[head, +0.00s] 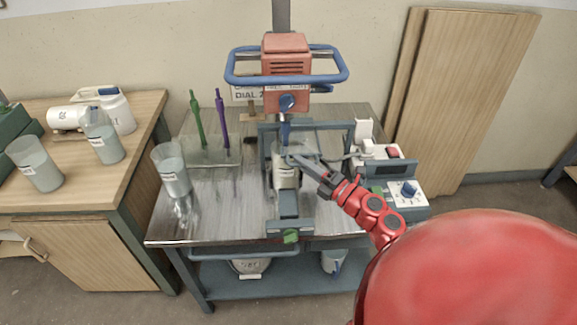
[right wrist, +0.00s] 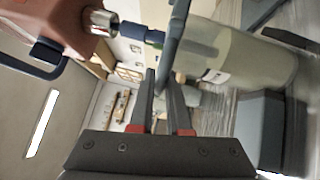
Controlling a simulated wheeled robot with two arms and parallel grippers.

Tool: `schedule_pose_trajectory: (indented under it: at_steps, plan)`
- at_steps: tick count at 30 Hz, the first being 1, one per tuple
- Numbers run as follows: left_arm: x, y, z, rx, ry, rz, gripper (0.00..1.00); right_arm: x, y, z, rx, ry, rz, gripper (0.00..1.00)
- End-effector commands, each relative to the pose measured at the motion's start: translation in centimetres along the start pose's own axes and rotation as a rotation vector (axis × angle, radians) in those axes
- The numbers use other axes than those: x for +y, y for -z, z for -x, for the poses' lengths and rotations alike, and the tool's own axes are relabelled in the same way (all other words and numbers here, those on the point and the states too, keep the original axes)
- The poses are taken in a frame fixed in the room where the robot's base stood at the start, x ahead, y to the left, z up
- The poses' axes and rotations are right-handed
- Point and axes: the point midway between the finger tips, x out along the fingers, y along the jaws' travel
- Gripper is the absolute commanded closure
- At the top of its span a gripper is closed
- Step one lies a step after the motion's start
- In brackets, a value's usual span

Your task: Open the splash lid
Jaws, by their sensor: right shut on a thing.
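The clear bucket (head: 286,178) stands on the mixer stand under the red mixer head (head: 286,58). In the right wrist view the bucket (right wrist: 238,62) lies sideways in the picture, with the mixer chuck (right wrist: 130,35) to its left. The splash lid (right wrist: 176,35) appears as a thin grey-blue strip, nearly edge-on, at the bucket's mouth. My right gripper (head: 296,158) reaches in from the right at the bucket's top. Its fingers (right wrist: 162,92) are shut on the lid's edge. The lid's outline is too small to make out in the head view. My left gripper is not in view.
A control box (head: 402,190) with a knob stands right of the mixer. A clear beaker (head: 172,170) and a rack with a green stirrer (head: 197,120) and a purple stirrer (head: 220,118) stand left. A blue guard bar (head: 340,65) surrounds the mixer head.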

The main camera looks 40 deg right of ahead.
Motion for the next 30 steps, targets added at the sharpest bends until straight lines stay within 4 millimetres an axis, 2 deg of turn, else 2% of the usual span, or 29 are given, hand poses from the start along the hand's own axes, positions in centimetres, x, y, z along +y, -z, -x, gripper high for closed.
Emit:
schedule_pose_trajectory:
  at_steps: [3, 9, 20, 21, 25, 26, 30]
  plan:
    - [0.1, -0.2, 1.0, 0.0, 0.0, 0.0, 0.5, -0.5, -2.7, 2.6, -0.01, 0.006, 0.001, 1.0]
    - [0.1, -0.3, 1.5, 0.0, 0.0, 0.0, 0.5, -0.4, -5.2, 5.3, -0.006, 0.005, 0.0, 1.0]
    - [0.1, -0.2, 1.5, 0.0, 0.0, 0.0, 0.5, -0.2, -5.6, 5.7, -0.004, 0.004, 0.001, 1.0]
    - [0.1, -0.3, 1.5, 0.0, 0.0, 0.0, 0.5, -0.2, -5.6, 5.7, -0.004, 0.004, 0.001, 0.83]
    - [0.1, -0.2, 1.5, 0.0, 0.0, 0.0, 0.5, -0.1, -5.6, 5.7, -0.004, 0.003, 0.001, 0.6]
    - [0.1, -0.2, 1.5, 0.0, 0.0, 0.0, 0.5, -0.1, -5.6, 5.7, -0.004, 0.003, 0.001, 0.56]
    - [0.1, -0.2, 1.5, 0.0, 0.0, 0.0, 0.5, -0.1, -5.6, 5.7, -0.004, 0.002, 0.001, 0.56]
